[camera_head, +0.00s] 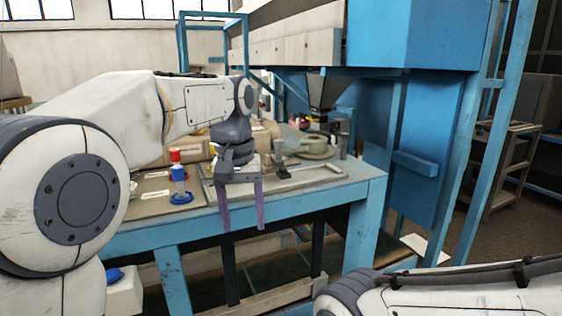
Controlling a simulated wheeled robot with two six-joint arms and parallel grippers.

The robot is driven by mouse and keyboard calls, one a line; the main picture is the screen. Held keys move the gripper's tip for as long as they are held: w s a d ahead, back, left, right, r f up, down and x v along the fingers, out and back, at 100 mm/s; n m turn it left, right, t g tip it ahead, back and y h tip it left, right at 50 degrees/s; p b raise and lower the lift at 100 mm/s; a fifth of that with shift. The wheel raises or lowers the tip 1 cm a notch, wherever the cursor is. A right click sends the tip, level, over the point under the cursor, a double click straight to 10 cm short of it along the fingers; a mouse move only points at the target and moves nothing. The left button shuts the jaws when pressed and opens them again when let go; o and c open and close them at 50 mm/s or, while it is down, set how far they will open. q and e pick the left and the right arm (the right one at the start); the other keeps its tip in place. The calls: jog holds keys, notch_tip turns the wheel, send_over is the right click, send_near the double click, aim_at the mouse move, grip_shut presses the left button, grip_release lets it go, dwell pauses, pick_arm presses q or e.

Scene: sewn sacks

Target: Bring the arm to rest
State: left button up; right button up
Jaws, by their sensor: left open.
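My left arm reaches in from the left of the head view. Its gripper (242,226) points down with its two fingers apart and nothing between them. It shows in front of the near edge of the blue workbench (345,199). My right arm (460,285) shows only in part at the lower right; its gripper is out of the frame. Part of the bench top is hidden behind my left arm and gripper.
On the bench are a red-topped item (175,155), a blue-based item (181,196), a tan sack (190,150) and a round greenish item (315,146). A large blue machine frame (430,150) stands at the right. Shelving (505,165) is behind it, with open floor in front.

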pick_arm(q)
jog(key=s+d+f+m+b, duration=0.3)
jog(key=s+f+m+b, duration=0.5)
jog(key=s+f, duration=1.7)
notch_tip(320, 180, down, 3)
jog(key=shift+s+r+b, duration=0.15)
jog(key=shift+r+b, duration=0.05)
jog(key=shift+b, duration=0.65)
